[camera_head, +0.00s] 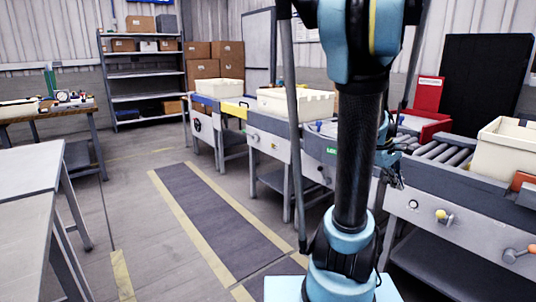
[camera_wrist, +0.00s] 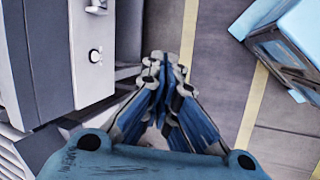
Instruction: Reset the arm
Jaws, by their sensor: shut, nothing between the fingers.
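My gripper (camera_wrist: 160,72) fills the lower middle of the wrist view. Its blue and grey fingers come together at the tips, and nothing shows between them. It hangs above the floor, beside a grey bench that stands at the left of that view. In the head view my blue and black arm crosses the middle right of the picture. There the gripper (camera_head: 396,180) is mostly hidden behind the arm, and only a small dark part of it shows in front of the conveyor.
A roller conveyor (camera_head: 440,152) with cream bins (camera_head: 503,150) runs along the right. Work tables (camera_head: 28,172) stand at the left. A shelf (camera_head: 145,98) and stacked cardboard boxes (camera_head: 203,60) are at the back. The marked floor lane (camera_head: 215,220) between them is clear.

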